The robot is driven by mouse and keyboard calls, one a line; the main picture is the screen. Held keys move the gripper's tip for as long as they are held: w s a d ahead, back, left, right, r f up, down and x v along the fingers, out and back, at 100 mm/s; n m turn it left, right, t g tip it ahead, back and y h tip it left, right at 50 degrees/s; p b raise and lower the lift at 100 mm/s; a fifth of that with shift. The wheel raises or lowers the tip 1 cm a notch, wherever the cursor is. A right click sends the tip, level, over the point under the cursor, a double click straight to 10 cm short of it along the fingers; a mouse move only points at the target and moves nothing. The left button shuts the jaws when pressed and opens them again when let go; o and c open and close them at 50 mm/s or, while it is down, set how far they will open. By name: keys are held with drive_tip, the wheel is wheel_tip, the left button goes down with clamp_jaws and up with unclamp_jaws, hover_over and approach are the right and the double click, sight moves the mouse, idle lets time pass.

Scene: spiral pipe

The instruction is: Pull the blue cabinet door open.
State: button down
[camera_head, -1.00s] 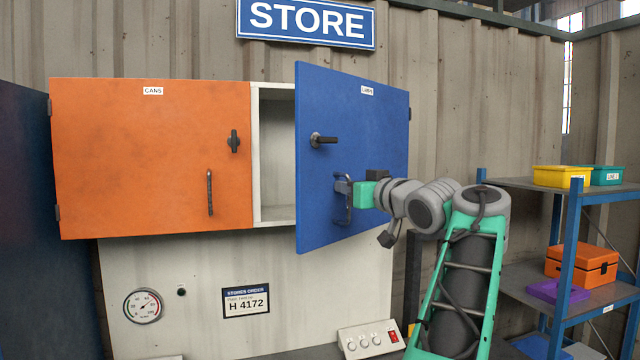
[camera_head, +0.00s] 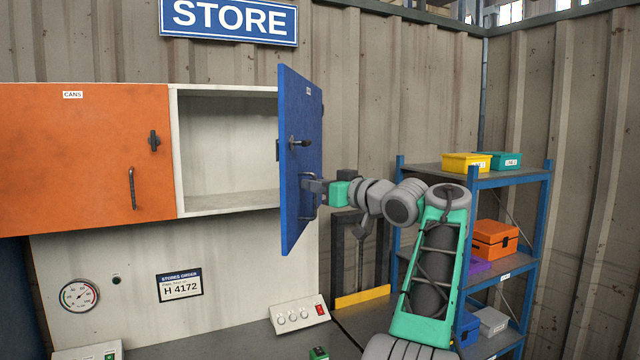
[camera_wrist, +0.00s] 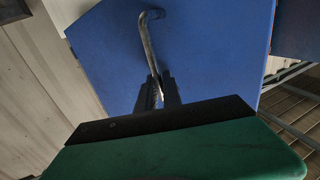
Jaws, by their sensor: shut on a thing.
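The blue cabinet door (camera_head: 297,110) stands swung far out from the cabinet, hinged on its right side, and shows narrow and steep in the head view. It fills much of the wrist view (camera_wrist: 205,60). Its curved bar handle (camera_head: 308,197) sits low on the door, below a dark latch lever (camera_head: 300,142). My gripper (camera_head: 314,186) is shut on the handle, reaching in from the right. In the wrist view the two dark fingers (camera_wrist: 158,92) close around the lower part of the grey handle (camera_wrist: 149,45). The open compartment (camera_head: 230,205) behind the door looks empty in its visible part.
An orange door (camera_head: 80,150) to the left is closed. Below are a gauge (camera_head: 79,296), an order sign (camera_head: 180,285) and a switch box (camera_head: 299,314). A shelf rack (camera_head: 542,215) with several boxes stands to the right of my arm.

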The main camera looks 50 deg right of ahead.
drive_tip(key=shift+w+a, duration=0.15)
drive_tip(key=c, duration=1.5)
unclamp_jaws()
drive_tip(key=s, duration=0.2)
drive_tip(key=s+b, duration=0.1)
drive_tip(key=s, duration=0.2)
drive_tip(key=s+b, duration=0.1)
drive_tip(key=s, duration=0.2)
drive_tip(key=shift+a, duration=0.3)
